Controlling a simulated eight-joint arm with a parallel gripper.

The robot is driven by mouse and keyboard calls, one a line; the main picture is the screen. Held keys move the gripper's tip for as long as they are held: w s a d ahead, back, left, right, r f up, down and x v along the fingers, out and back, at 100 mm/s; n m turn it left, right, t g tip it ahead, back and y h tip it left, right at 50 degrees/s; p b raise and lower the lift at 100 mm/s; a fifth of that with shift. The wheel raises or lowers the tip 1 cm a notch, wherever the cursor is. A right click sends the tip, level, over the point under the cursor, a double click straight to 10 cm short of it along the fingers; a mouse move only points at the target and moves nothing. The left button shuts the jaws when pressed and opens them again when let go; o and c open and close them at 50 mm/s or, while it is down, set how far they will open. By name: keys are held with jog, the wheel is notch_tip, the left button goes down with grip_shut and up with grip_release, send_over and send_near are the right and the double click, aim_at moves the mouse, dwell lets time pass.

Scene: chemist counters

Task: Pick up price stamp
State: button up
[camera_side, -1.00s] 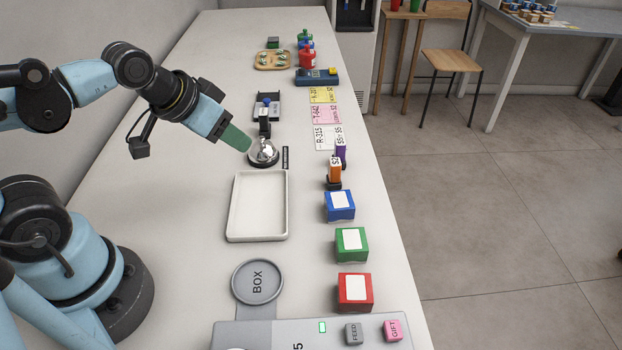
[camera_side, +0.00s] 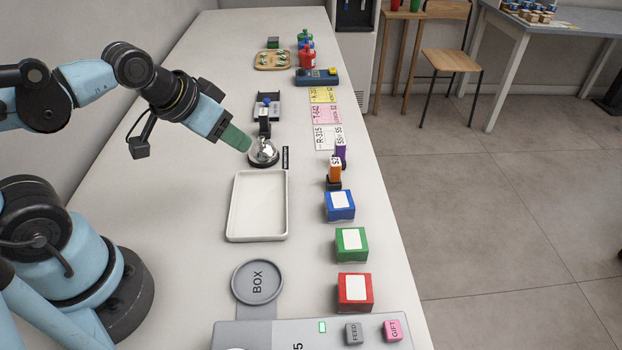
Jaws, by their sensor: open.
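Two small upright stamp-like pieces stand close together near the counter's right edge. The orange one (camera_side: 335,170) has a dark base and a white top label that seems to read "$2". The purple one (camera_side: 341,154) stands just behind it, with a white top label that seems to read "$5". I cannot tell which is the price stamp the task names. My gripper (camera_side: 240,139), with green fingers, is to their left, above the counter and beside the silver bell (camera_side: 263,153). It is open and holds nothing that I can see; the gap between its fingers is hard to see.
A white tray (camera_side: 234,210) lies in front of the bell. Blue (camera_side: 340,206), green (camera_side: 351,244) and red (camera_side: 355,292) boxes line the right edge. Label cards (camera_side: 325,115) and a blue device (camera_side: 316,78) lie farther back. The counter's left side is clear.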

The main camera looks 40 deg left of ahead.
jog(key=shift+o, duration=0.3)
jog(key=shift+o, duration=1.4)
jog(key=shift+w, duration=0.1)
